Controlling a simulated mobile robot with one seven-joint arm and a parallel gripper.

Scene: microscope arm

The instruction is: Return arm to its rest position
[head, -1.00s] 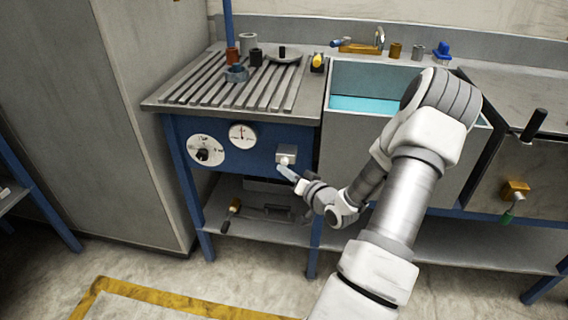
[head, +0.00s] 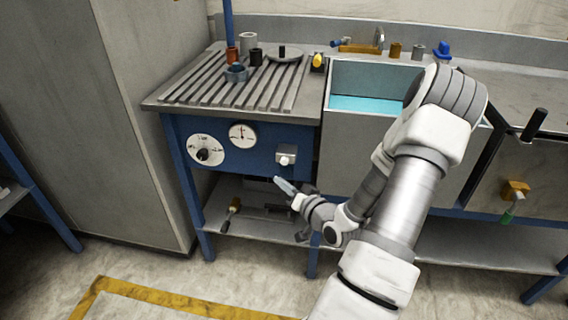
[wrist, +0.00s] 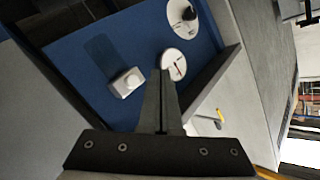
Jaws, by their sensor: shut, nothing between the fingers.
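My gripper (head: 279,183) is shut and empty, in front of the workbench just below the blue panel (head: 258,154). In the wrist view my gripper's fingers (wrist: 164,85) are together and point toward the panel. My arm reaches from the lower right, bent at a high elbow, with the forearm low in front of the bench. A small grey box with a white knob (head: 287,155) is on the panel, above and apart from the fingertips. It also shows in the wrist view (wrist: 127,83), left of the fingers.
Two round dials (head: 205,149) are on the panel's left. A slatted worktop (head: 240,90) holds small cups. A sink (head: 360,135) with blue-green water stands behind my arm. A lower shelf (head: 255,225) is under the bench. A grey cabinet (head: 120,110) is at left; the floor in front is clear.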

